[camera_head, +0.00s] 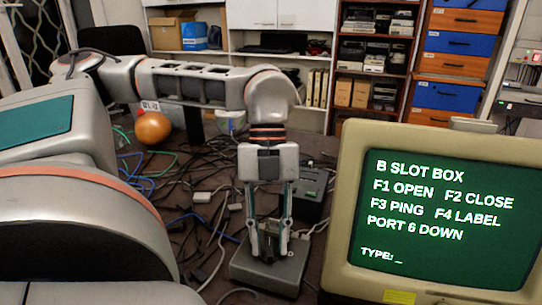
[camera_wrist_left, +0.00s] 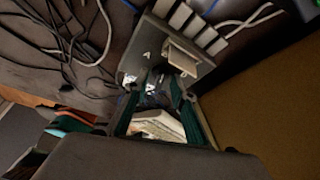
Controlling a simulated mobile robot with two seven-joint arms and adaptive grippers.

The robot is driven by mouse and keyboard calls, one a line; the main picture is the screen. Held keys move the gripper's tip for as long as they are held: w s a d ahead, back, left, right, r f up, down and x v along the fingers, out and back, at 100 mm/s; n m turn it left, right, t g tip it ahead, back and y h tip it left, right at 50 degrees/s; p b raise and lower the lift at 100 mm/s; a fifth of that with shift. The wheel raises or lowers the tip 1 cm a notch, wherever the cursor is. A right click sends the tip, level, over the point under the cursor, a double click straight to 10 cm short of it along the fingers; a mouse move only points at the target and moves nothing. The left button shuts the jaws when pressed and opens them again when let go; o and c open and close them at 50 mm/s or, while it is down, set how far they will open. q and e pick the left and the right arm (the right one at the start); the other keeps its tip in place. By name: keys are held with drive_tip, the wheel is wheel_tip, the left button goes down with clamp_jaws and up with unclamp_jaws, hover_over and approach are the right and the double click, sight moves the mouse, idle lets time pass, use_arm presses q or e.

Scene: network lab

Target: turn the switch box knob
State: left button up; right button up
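The switch box (camera_head: 255,275) is a grey box on the cluttered table, left of the monitor. A small dark knob (camera_head: 268,244) stands on its top, partly hidden by the fingers. My left gripper (camera_head: 268,248) points down over the box, with its two fingers apart, one on each side of the knob. I cannot tell whether they touch it. The left wrist view shows the box's grey face (camera_wrist_left: 140,58) with light blocks along one edge, and the green-lined fingers (camera_wrist_left: 163,84) reaching toward it. My right gripper is not in view.
A dark box (camera_head: 314,190) sits just behind the switch box. Tangled cables (camera_head: 180,205) cover the table to the left, with an orange ball (camera_head: 153,128) farther back. Shelves and drawers stand behind.

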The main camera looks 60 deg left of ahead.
use_arm(q)
drive_tip(key=shift+c, duration=0.4)
clamp_jaws()
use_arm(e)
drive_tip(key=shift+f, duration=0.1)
